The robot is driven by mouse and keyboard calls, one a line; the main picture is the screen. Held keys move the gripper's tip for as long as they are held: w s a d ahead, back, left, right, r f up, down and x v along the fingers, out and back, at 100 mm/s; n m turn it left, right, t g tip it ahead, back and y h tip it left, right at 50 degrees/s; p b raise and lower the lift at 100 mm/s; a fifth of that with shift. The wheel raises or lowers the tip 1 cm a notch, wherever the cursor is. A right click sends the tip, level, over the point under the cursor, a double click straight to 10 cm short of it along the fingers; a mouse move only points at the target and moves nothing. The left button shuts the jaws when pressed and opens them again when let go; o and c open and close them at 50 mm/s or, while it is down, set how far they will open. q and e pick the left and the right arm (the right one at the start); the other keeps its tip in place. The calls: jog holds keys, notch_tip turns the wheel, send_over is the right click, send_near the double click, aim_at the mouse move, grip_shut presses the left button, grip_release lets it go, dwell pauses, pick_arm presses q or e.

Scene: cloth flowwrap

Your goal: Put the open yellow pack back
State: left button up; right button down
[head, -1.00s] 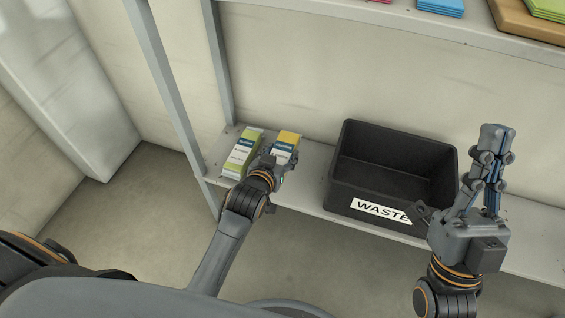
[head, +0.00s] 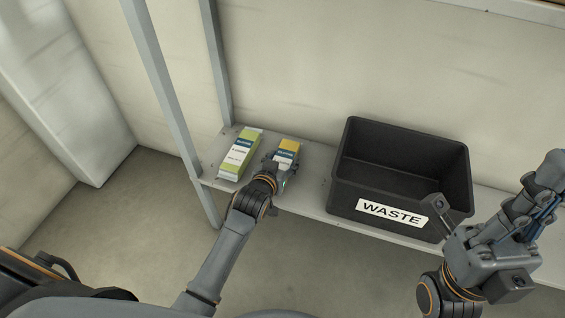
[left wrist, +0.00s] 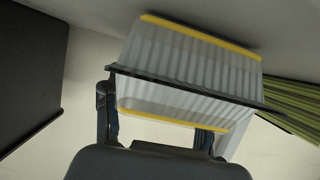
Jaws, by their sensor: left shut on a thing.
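The yellow pack (head: 288,147), with a yellow top and a blue-and-white label, is at the left part of the lower shelf. My left gripper (head: 275,166) is shut on its near end. In the left wrist view the pack (left wrist: 190,55) shows a pale ribbed side with yellow edges, between the fingers (left wrist: 160,125). A thin dark strip crosses in front of it. I cannot tell whether the pack rests fully on the shelf, and its opening is not clear. My right gripper (head: 548,178) is raised at the right, its fingers together and empty.
A green pack (head: 240,153) lies just left of the yellow one, with a small gap; its green side (left wrist: 295,108) shows in the wrist view. The black WASTE bin (head: 350,190) stands to the right on the shelf (head: 312,185). An upright post rises behind the green pack.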

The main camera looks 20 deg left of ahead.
pick_arm(q)
jog(key=o, duration=1.2)
jog(key=shift+f, duration=0.1)
